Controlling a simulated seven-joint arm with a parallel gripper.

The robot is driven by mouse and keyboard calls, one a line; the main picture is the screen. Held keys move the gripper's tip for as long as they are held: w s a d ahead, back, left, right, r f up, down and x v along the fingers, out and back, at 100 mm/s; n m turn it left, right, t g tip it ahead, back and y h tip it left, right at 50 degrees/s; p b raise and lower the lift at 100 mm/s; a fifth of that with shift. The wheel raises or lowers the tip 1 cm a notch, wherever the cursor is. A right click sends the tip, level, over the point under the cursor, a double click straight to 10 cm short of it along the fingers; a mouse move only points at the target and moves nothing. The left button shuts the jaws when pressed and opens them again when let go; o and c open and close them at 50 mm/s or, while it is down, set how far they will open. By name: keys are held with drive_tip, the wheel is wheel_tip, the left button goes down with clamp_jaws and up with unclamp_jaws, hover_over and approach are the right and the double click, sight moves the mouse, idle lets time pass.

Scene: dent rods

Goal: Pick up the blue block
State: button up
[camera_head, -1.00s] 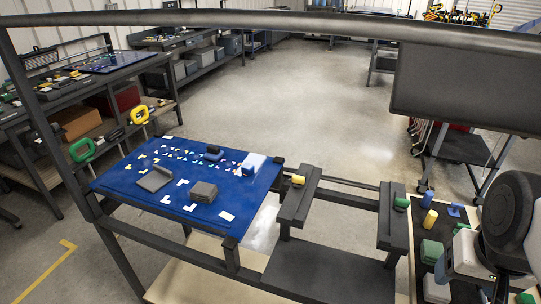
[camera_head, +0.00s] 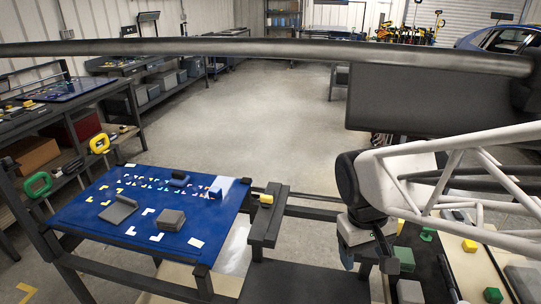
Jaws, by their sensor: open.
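My gripper (camera_head: 368,262) hangs at the lower right, pointing down and open, with nothing visible between its fingers. It is near the left edge of the right-hand workbench. A small blue piece (camera_head: 458,215) shows on that bench, partly behind my white arm frame, to the right of the gripper. Its exact shape is hard to tell. I cannot tell which one is the blue block.
The blue-topped table (camera_head: 75,218) holds a grey block (camera_head: 171,220), an angled grey piece and small white markers. A yellow cylinder (camera_head: 266,199) sits on a dark rail. Green pieces (camera_head: 427,234) and a yellow block (camera_head: 469,246) are on the right bench. Floor behind is open.

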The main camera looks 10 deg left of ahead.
drive_tip(key=w+a+f+n+t+h, duration=0.1)
drive_tip(key=w+a+f+n+t, duration=0.1)
drive_tip(key=w+a+n, duration=0.3)
drive_tip(key=w+a+f+n+t+h, duration=0.2)
drive_tip(key=w+a+n, duration=0.3)
drive_tip(key=a, duration=0.5)
drive_tip(key=w+a+f+n+t+h, duration=0.2)
drive_tip(key=w+a+n, duration=0.3)
drive_tip(key=a, duration=0.3)
drive_tip(key=shift+a+f+n+t, duration=0.15)
drive_tip(key=shift+f+n+t, duration=0.15)
drive_tip(key=shift+f+n, duration=0.35)
drive_tip(key=w+a+f+n+t+y, duration=0.1)
drive_tip(key=w+a+n+t, duration=0.2)
drive_tip(key=a+n, duration=0.5)
drive_tip(key=n+t+y, duration=0.3)
drive_tip(key=n+t, duration=0.1)
drive_tip(key=n, duration=0.1)
approach(212, 193)
drive_tip(key=shift+s+r, duration=0.2)
drive_tip(key=shift+s, duration=0.4)
drive_tip(key=shift+y, duration=0.3)
drive_tip(key=shift+x, duration=3.45)
drive_tip(key=shift+r, duration=0.1)
drive_tip(key=shift+w, duration=0.15)
